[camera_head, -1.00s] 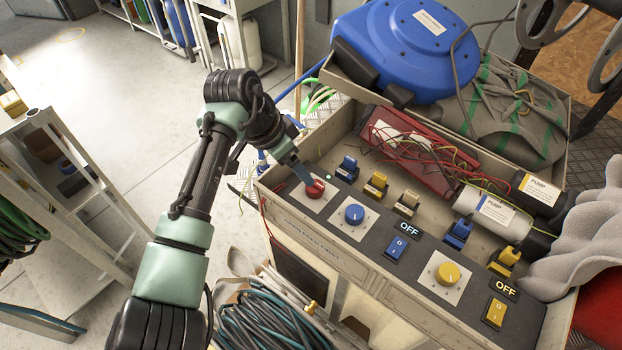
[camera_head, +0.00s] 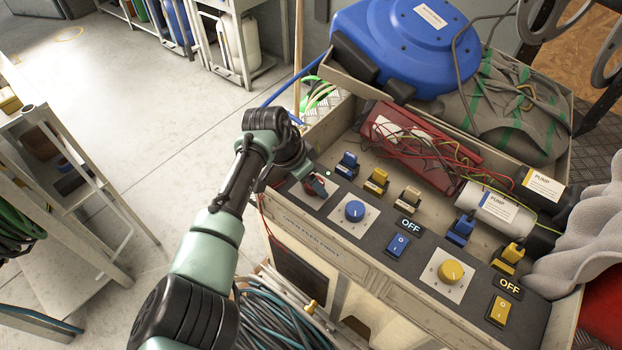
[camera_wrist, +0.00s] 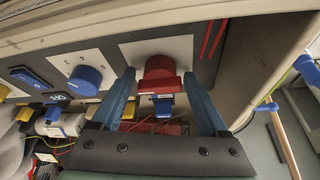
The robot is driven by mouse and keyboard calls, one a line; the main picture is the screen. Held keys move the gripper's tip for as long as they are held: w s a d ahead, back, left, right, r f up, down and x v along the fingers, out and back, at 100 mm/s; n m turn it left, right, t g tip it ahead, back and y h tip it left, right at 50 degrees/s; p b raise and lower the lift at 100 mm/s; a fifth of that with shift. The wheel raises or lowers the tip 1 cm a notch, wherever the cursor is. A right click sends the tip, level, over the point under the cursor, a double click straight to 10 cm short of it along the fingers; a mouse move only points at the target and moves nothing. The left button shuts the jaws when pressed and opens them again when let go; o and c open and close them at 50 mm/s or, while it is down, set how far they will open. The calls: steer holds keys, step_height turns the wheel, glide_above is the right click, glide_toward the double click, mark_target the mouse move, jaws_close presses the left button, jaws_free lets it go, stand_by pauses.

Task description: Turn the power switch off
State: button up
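A red rotary knob (camera_head: 319,187) sits on a white plate at the left end of the control panel (camera_head: 375,237). It also shows in the wrist view (camera_wrist: 159,72). My gripper (camera_head: 309,184) is down at this knob. In the wrist view my gripper (camera_wrist: 160,80) is open, with one blue finger on each side of the knob; I cannot tell whether they touch it. In the head view my wrist hides part of the knob and its plate. No label names the power switch; a small green light (camera_head: 329,173) is lit behind the knob.
Along the panel are a blue knob (camera_head: 355,211), a blue rocker (camera_head: 398,245), a yellow knob (camera_head: 451,271) and a yellow rocker (camera_head: 498,310). Two displays read OFF (camera_head: 409,225). Plugs and loose wires (camera_head: 420,150) lie behind. A blue hose reel (camera_head: 405,45) stands at the back.

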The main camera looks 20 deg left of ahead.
steer(key=c, duration=1)
